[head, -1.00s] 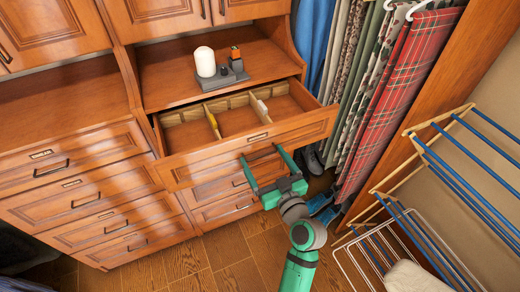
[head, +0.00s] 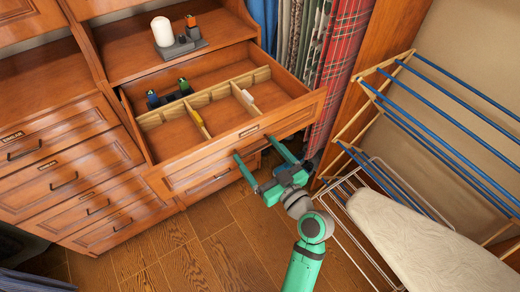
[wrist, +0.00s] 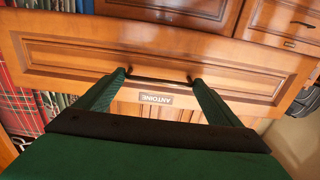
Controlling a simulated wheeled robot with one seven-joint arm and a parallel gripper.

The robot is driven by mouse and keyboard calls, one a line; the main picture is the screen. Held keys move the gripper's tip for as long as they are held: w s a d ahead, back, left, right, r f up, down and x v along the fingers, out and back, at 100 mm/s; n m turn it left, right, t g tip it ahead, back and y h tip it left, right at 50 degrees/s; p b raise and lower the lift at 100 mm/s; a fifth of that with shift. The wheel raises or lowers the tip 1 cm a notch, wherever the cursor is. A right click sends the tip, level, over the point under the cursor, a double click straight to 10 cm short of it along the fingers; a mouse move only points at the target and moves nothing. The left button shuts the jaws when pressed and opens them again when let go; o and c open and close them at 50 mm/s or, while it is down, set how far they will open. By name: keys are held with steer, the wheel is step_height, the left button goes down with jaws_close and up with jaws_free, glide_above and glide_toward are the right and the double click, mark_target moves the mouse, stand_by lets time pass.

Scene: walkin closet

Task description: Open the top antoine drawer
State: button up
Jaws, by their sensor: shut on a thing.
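The top antoine drawer (head: 297,116) stands well out of the wooden cabinet, with its inside showing in the head view. Its front, with the upside-down ANTOINE label (wrist: 155,99), fills much of the wrist view. My gripper (head: 253,147) is at the drawer front, its green fingers at the two ends of the dark bar handle (wrist: 158,79). It is shut on that handle. The handle is mostly hidden by the fingers in the head view.
Wooden dividers (head: 215,94) and small dark items (head: 168,95) lie inside the drawer. A white cylinder (head: 162,31) stands on the shelf above. A drying rack (head: 440,130) and an ironing board (head: 430,250) stand at right. Wood floor (head: 190,245) is clear in front.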

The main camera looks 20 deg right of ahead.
steer(key=shift+s+a, duration=0.1)
steer(key=shift+a, duration=0.1)
steer(key=o, duration=1.3)
steer(key=shift+o, duration=0.2)
steer(key=shift+d, duration=0.1)
steer(key=v, duration=1)
steer(key=shift+s+d, duration=0.15)
steer(key=shift+s, duration=0.25)
steer(key=shift+w, duration=0.1)
